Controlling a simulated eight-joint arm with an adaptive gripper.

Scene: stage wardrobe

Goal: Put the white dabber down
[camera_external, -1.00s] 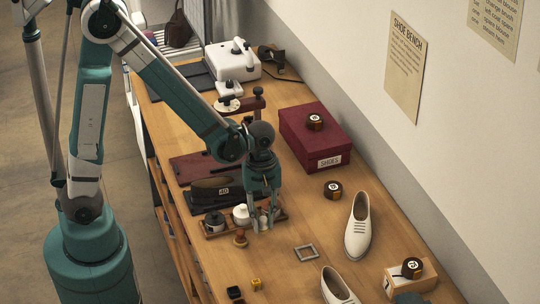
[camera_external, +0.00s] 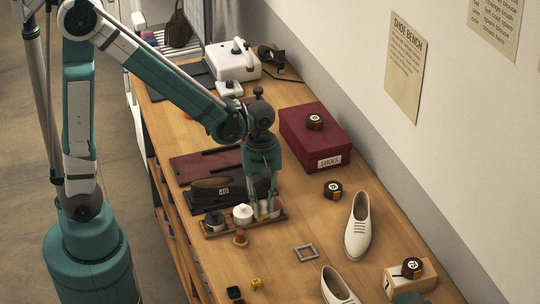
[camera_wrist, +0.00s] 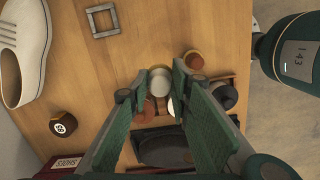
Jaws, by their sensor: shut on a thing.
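My gripper (camera_external: 264,210) is over the right end of a small wooden tray (camera_external: 222,232) on the bench. In the wrist view its fingers (camera_wrist: 160,82) are closed around a pale, round-topped piece, the white dabber (camera_wrist: 159,77). In the external view the fingers mostly hide it. I cannot tell whether its lower end touches the tray. A white-topped jar (camera_external: 243,212) stands in the tray just left of my fingers, and a dark jar (camera_external: 214,219) stands at the left end.
A brown wooden knob-like piece (camera_external: 240,238) stands in front of the tray. A dark brush marked 40 (camera_external: 218,187) lies behind it. A square metal frame (camera_external: 306,252) and white shoes (camera_external: 358,228) are to the right. Bare bench lies between tray and frame.

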